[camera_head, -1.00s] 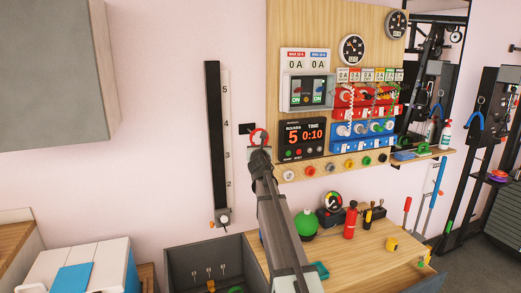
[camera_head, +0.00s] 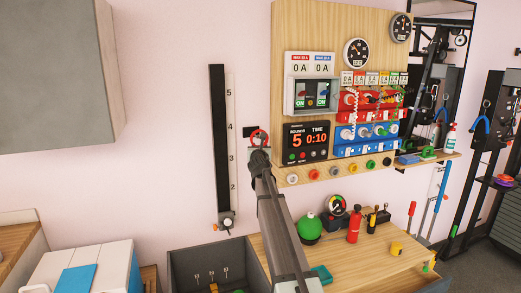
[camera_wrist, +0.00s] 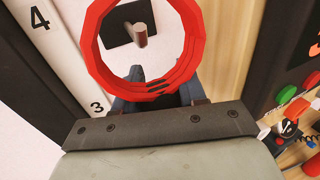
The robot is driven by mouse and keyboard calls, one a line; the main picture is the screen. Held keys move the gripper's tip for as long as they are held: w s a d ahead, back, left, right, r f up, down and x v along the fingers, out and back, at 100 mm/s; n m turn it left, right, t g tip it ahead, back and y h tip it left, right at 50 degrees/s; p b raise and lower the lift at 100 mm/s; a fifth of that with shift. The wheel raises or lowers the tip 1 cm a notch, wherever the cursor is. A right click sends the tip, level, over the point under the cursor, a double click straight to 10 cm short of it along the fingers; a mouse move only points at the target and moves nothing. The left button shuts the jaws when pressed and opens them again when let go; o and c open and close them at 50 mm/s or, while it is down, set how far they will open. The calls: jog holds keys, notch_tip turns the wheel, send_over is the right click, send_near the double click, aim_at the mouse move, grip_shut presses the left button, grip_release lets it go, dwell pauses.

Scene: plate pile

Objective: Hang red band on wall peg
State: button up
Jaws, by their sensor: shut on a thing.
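The red band (camera_wrist: 187,60) is a thick ring standing out in front of the wall in the wrist view. It also shows small in the head view (camera_head: 263,133). My gripper (camera_wrist: 157,93) is shut on the band's near edge. The wall peg (camera_wrist: 140,37), a short stub on a dark square plate, shows through the band's opening in the wrist view. In the head view its dark plate (camera_head: 249,131) lies just left of the band. I cannot tell whether the peg's tip is inside the ring or behind it.
A black numbered strip (camera_head: 219,150) is on the wall to the left. A wooden panel (camera_head: 285,35) with a timer (camera_head: 307,141), knobs and gauges stands close on the right. A wooden bench (camera_head: 335,257) with a green bottle and a red cylinder is below.

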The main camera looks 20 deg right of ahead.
jog(key=w, duration=0.1)
jog(key=w+f, duration=0.1)
jog(key=w, duration=0.1)
jog(key=shift+w+f, duration=0.3)
jog(key=shift+w, duration=0.05)
dwell(0.3)
jog(key=shift+f, duration=0.15)
dwell(0.6)
jog(key=o, duration=1.3)
jog(key=shift+c, duration=0.2)
